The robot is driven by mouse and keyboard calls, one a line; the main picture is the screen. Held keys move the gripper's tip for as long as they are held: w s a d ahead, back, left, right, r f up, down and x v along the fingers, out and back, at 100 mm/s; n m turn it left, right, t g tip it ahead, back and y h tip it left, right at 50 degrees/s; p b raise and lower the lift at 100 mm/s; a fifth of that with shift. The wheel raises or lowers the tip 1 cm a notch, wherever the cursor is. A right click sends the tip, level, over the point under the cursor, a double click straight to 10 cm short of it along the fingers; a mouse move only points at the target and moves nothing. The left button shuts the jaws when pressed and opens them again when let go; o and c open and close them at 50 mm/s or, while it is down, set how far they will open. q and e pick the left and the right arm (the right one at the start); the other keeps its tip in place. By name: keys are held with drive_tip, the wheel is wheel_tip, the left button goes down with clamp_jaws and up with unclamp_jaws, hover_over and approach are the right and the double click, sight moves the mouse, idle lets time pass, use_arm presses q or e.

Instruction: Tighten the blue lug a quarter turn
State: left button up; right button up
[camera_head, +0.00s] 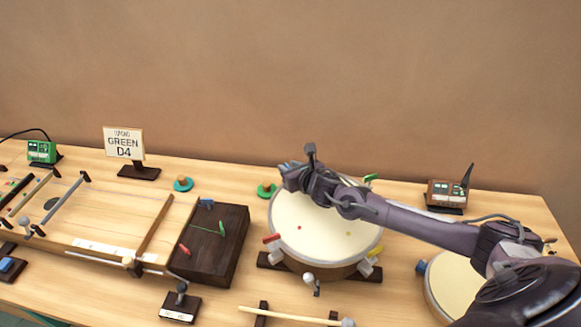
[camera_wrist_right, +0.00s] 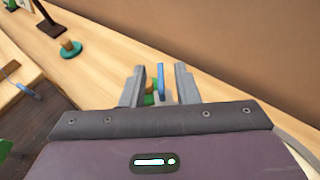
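The drum (camera_head: 325,228) with a cream head stands in the middle of the bench. A red lug (camera_head: 271,238) shows on its left rim and a green lug (camera_head: 371,178) on its far right rim. My right gripper (camera_head: 290,172) is over the drum's far left rim. In the right wrist view, the upright blue lug (camera_wrist_right: 161,82) stands between the two fingers of the right gripper (camera_wrist_right: 160,84). Gaps show on both sides of it, so the gripper is open around it. In the head view the gripper largely hides this lug. My left gripper is not in view.
A green disc with a peg (camera_head: 266,190) lies just left of the drum. A dark wooden box (camera_head: 215,240) stands further left, with a sign (camera_head: 124,143) behind. A second drum (camera_head: 452,285) is at right, partly behind my arm. A mallet (camera_head: 290,317) lies in front.

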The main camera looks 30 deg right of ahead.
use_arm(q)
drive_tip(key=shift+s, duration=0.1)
use_arm(e)
drive_tip(key=shift+c, duration=0.3)
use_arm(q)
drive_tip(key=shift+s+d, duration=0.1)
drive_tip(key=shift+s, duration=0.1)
use_arm(e)
clamp_jaws()
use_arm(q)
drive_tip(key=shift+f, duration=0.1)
